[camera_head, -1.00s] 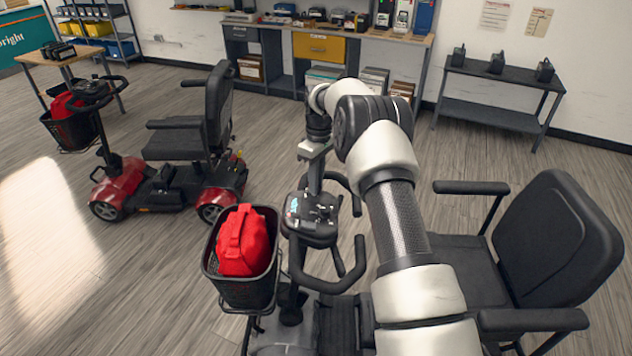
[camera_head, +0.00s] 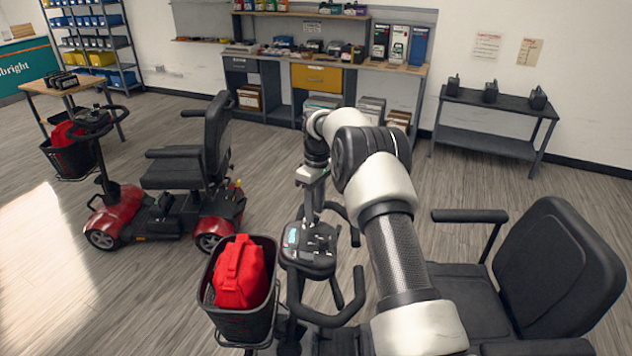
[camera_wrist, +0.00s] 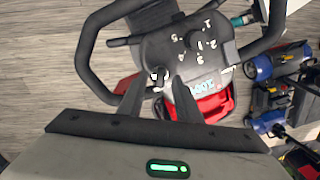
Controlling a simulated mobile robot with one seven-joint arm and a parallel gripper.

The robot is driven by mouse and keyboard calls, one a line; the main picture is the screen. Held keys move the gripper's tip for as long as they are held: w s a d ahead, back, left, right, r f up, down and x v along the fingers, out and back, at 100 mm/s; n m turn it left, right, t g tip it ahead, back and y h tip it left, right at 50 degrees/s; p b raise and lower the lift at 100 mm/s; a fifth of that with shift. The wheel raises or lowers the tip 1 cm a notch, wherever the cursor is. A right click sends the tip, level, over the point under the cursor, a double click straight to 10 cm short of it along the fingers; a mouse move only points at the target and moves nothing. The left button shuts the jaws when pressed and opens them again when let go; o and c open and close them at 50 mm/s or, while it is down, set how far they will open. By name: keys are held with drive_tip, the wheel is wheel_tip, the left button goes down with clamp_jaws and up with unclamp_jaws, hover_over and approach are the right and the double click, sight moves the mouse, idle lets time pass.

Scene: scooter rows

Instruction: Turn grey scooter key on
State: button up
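The near scooter's black control console (camera_head: 309,247) stands below my gripper (camera_head: 309,213) in the head view, with its looped handlebar (camera_head: 345,304) around it. In the wrist view the console (camera_wrist: 190,42) shows a knob with white numbers around it. A small metallic key (camera_wrist: 158,76) sits at the console's lower left, upright in its socket as far as I can tell. My gripper's two dark fingers (camera_wrist: 158,88) are apart, one on each side of the key. I cannot tell whether they touch it. Whether the key is turned is too small to read.
A black basket (camera_head: 240,322) with a red bag (camera_head: 241,273) hangs at the near scooter's front. Its black seat (camera_head: 556,265) is at right. A red scooter (camera_head: 123,212) stands at left. A workbench (camera_head: 350,62) and dark shelf (camera_head: 490,140) line the wall.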

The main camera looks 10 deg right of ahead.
wheel_tip(320, 180, up, 16)
drive_tip(key=p, duration=0.2)
drive_tip(key=shift+w+d, duration=0.45)
wheel_tip(320, 180, up, 6)
hover_over(316, 216)
drive_tip(key=s+r+m+t+p, duration=0.1)
drive_tip(key=s+r+m+t, duration=0.25)
drive_tip(key=s+r, duration=1)
drive_tip(key=s+f+m+t, duration=0.1)
drive_tip(key=s+f+m, duration=0.2)
drive_tip(key=s, duration=1)
drive_tip(key=s+f+m+t+p, duration=0.1)
drive_tip(key=s+f+m+t, duration=0.1)
drive_tip(key=s, duration=1.1)
drive_tip(key=shift+s+f+m+h, duration=0.3)
drive_tip(key=shift+f+m, duration=0.15)
drive_tip(key=shift+f, duration=0.15)
